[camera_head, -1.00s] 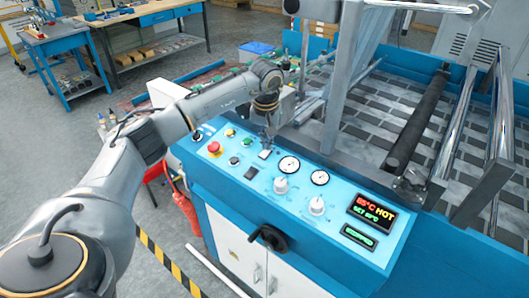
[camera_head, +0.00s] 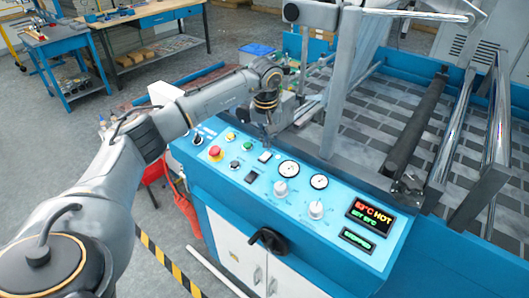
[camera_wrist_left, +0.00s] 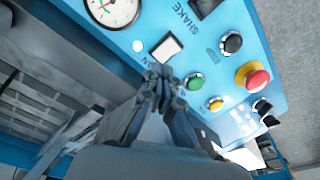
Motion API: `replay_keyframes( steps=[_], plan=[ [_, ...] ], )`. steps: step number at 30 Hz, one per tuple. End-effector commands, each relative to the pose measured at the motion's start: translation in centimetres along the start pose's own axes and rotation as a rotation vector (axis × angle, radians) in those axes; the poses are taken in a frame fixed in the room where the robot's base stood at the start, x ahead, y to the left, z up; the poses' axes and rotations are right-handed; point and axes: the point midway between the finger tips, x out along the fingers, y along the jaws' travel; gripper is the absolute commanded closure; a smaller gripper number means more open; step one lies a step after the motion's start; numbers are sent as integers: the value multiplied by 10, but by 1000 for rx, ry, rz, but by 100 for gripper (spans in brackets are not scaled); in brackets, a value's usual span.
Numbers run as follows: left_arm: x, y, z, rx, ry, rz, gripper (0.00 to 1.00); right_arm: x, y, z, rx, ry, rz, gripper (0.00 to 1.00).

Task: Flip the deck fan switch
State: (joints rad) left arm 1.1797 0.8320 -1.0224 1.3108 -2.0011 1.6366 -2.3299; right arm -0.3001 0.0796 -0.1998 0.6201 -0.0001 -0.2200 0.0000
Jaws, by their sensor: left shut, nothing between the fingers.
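The control panel (camera_head: 228,163) of the blue machine carries a small white rocker switch (camera_head: 264,156), which also shows in the left wrist view (camera_wrist_left: 167,47). The label beside it is partly covered by my fingers; only letters ending in "AN" show. Which way the rocker is tilted I cannot tell. My left gripper (camera_head: 267,141) points down at the panel, just behind the white rocker. In the left wrist view my gripper (camera_wrist_left: 160,76) is shut and empty, its tips close to the switch edge; contact is unclear. My right gripper is out of view.
Close by are a green button (camera_wrist_left: 194,82), a yellow button (camera_wrist_left: 215,104), a red emergency stop (camera_head: 215,153), a black rocker (camera_head: 251,177) near "SHAKE", and gauges (camera_head: 289,168). Knobs (camera_head: 280,188) and a lit display (camera_head: 370,216) lie to the right. Rollers (camera_head: 418,120) stand behind.

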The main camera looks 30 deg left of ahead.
Motion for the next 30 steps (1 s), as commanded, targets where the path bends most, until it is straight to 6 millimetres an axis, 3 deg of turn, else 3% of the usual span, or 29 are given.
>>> replay_keyframes(
  steps=[14,30],
  plan=[
    [-40,0,-6,-1,1,0,100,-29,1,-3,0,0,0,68],
    [-41,0,-6,0,0,0,100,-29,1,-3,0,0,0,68]
  ],
)
